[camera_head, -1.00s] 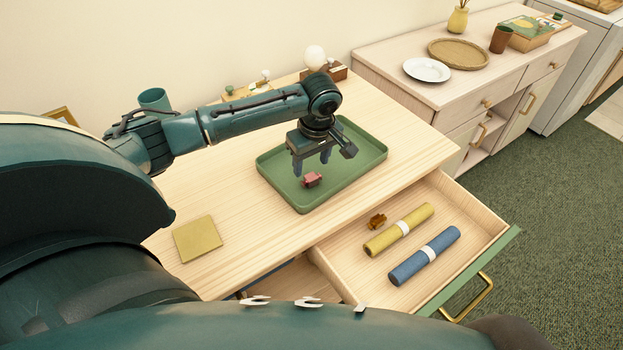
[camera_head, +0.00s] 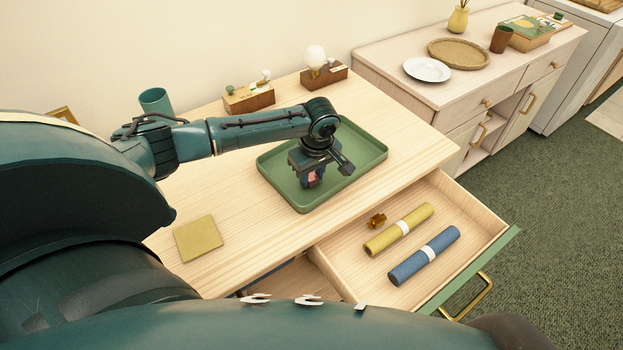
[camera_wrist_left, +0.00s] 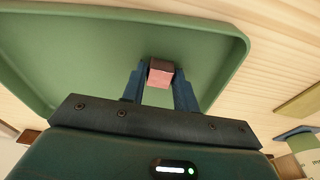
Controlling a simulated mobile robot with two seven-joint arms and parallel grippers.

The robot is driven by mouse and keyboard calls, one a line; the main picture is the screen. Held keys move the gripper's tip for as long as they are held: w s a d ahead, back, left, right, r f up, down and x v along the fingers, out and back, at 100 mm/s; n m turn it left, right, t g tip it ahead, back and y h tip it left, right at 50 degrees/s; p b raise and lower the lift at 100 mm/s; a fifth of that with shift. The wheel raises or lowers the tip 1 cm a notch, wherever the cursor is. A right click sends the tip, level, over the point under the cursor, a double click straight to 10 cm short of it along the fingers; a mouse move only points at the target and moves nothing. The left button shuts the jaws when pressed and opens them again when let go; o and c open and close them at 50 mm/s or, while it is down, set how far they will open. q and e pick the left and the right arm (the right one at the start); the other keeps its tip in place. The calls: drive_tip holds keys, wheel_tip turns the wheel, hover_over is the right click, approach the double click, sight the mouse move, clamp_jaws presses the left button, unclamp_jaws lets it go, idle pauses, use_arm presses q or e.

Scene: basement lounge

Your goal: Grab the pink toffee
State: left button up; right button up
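The pink toffee (camera_head: 312,177) is a small pink block in the green tray (camera_head: 364,153) on the wooden table. My left gripper (camera_head: 310,181) points down into the tray with its fingers around the toffee, partly hiding it. In the left wrist view the toffee (camera_wrist_left: 160,73) sits between the two blue fingertips, very close to both. I cannot tell whether they press on it. The toffee looks to be still down at the tray floor. My right gripper is not in view.
An open drawer (camera_head: 478,228) holds a small amber-brown piece (camera_head: 377,220), a yellow roll (camera_head: 385,240) and a blue roll (camera_head: 410,268). A yellow square (camera_head: 198,239) lies on the table at left. Two wooden boxes with ornaments (camera_head: 248,99) (camera_head: 323,76) stand behind the tray.

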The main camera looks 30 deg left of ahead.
use_arm(q)
drive_tip(key=c, duration=0.5)
drive_tip(key=shift+o, duration=0.2)
drive_tip(key=shift+r, duration=0.1)
